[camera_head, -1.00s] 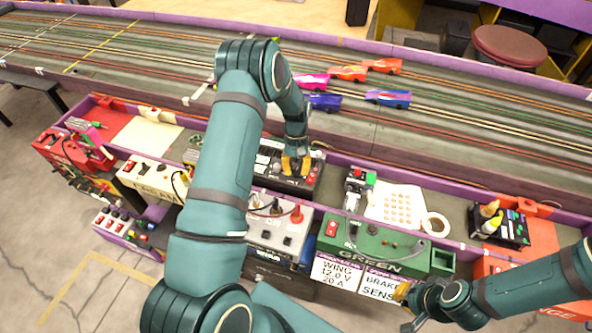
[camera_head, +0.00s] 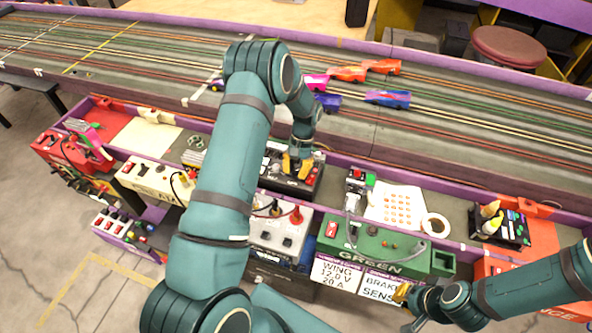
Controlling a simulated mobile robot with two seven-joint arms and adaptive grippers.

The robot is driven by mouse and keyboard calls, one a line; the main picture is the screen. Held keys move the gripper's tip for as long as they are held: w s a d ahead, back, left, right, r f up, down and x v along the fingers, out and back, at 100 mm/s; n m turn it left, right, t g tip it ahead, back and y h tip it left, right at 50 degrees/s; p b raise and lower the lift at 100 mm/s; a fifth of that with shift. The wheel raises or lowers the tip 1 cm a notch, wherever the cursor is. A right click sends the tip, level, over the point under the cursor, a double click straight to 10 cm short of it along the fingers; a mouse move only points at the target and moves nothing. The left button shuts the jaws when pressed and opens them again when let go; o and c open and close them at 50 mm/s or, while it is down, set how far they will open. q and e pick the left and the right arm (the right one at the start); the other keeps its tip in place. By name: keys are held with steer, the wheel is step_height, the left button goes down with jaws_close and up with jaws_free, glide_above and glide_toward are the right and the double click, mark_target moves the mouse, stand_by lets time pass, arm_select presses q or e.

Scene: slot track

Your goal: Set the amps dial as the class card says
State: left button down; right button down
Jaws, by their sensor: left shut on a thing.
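The black power unit (camera_head: 274,188) sits in the tray along the near side of the track, with white labels and a red switch on its top. My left gripper (camera_head: 297,168) reaches down onto its right part, its yellow fingers shut on what appears to be the amps dial. The dial is hidden between the fingers, so its setting cannot be read. The class card (camera_head: 337,274) hangs on the front of the green station and reads WING, 12.0 V, 20 A. My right gripper (camera_head: 402,294) is low at the right, beside the BRAKE SENS card (camera_head: 378,287); its opening is unclear.
The green box (camera_head: 375,246) stands right of my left arm, with a tape roll (camera_head: 435,225) and a dotted sheet (camera_head: 396,205) behind it. Several toy cars (camera_head: 388,98) stand on the track.

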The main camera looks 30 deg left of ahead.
arm_select(q)
steer(key=shift+s+d+f, duration=0.1)
steer(key=shift+s+f, duration=0.1)
steer(key=c, duration=0.8)
jaws_free()
steer(key=shift+r, duration=0.1)
steer(key=shift+w, duration=0.1)
steer(key=shift+w+r, duration=0.1)
steer(key=shift+r, duration=0.15)
steer(key=shift+a+v, duration=0.2)
steer(key=shift+v, duration=3.5)
